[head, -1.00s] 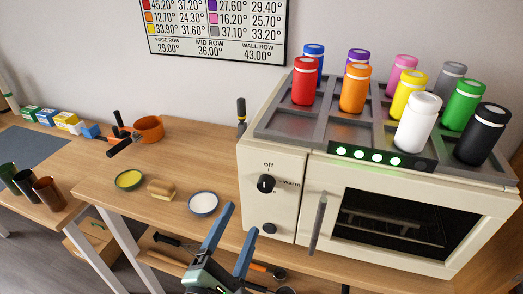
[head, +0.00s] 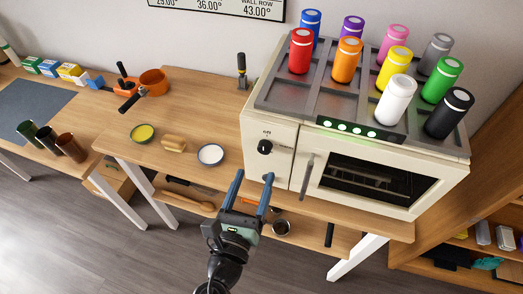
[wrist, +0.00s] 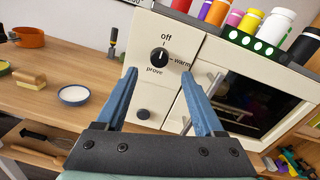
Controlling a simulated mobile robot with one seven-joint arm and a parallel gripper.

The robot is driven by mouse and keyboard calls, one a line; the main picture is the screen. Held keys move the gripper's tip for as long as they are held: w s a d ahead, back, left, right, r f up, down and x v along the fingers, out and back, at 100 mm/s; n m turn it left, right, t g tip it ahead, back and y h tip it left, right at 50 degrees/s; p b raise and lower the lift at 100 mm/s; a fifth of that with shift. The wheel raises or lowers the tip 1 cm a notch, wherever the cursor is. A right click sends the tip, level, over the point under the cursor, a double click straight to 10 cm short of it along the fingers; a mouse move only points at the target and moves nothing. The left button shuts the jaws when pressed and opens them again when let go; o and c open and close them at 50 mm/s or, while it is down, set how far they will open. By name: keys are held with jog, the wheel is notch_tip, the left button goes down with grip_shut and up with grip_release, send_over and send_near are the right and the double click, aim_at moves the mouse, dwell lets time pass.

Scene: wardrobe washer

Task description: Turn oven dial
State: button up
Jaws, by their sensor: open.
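The oven (head: 385,180) is a cream box on the wooden table, with a dark window door. Its black dial (head: 265,147) sits on the left front panel; in the wrist view the dial (wrist: 160,57) shows between my fingers, with "off" above, "warm" at right and "prove" below. My gripper (head: 253,179) is open and empty, with blue fingers pointing at the panel. It is in front of and below the dial, apart from it.
The oven door handle (head: 307,172) stands out just right of the dial panel. Several coloured jars (head: 345,60) stand on the oven top. A white bowl (head: 210,154), a sandwich (head: 174,144) and an orange pan (head: 153,82) are on the table to the left. A shelf unit (head: 470,225) stands at right.

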aim_at(263, 151)
jog(key=x, duration=0.7)
grip_shut()
dwell(0.3)
